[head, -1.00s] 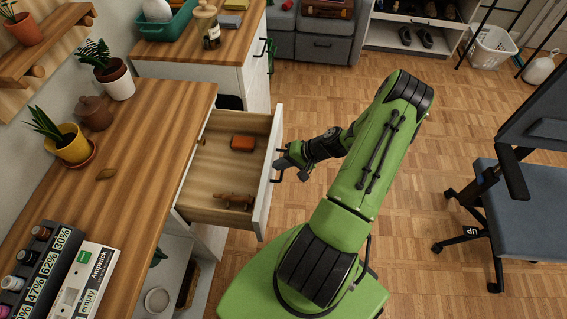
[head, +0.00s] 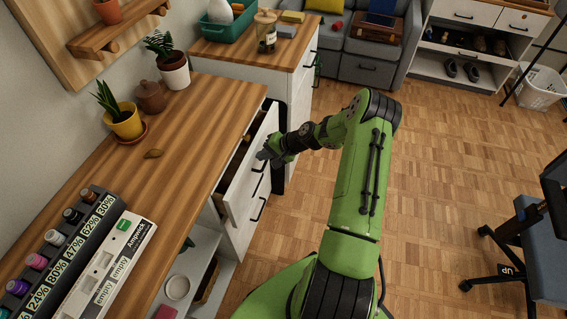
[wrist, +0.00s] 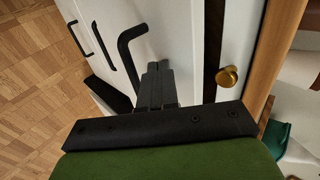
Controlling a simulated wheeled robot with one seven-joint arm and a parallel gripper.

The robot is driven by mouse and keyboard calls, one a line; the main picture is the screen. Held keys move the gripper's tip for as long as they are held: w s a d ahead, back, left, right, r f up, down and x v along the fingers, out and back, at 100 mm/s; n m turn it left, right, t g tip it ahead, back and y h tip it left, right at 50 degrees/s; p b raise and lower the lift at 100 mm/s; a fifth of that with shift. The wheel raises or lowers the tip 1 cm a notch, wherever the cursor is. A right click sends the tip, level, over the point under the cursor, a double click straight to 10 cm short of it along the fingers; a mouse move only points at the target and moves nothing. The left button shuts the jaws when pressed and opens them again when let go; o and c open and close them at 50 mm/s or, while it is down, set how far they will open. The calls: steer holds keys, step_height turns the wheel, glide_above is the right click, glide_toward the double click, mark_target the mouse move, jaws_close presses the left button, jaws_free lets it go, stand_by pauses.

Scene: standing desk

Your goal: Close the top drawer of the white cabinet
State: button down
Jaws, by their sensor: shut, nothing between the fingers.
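The white cabinet (head: 241,236) stands under the wooden top on the left in the head view. Its top drawer (head: 240,186) is a little open, with a narrow dark gap behind its front panel. Most of the drawer's inside is hidden under the wooden top. My gripper (head: 264,156) is shut and empty, at the outer face of the drawer front by its black handle. In the wrist view the shut fingers (wrist: 157,72) point at the white panel just right of a black bar handle (wrist: 131,50). I cannot tell whether they touch it.
The wooden top (head: 190,130) bears potted plants and a labelled rack (head: 60,245). A second cabinet (head: 300,85) stands behind. An office chair (head: 520,235) is at the right. The parquet floor between is clear.

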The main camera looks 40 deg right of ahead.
mark_target(252, 148)
steer(key=w+a, duration=0.1)
steer(key=w, duration=0.1)
steer(key=w+a, duration=0.2)
steer(key=shift+w+a+r+b, duration=0.1)
steer(key=shift+w+a+b, duration=0.1)
steer(key=shift+a+b, duration=0.1)
steer(key=shift+r, duration=0.1)
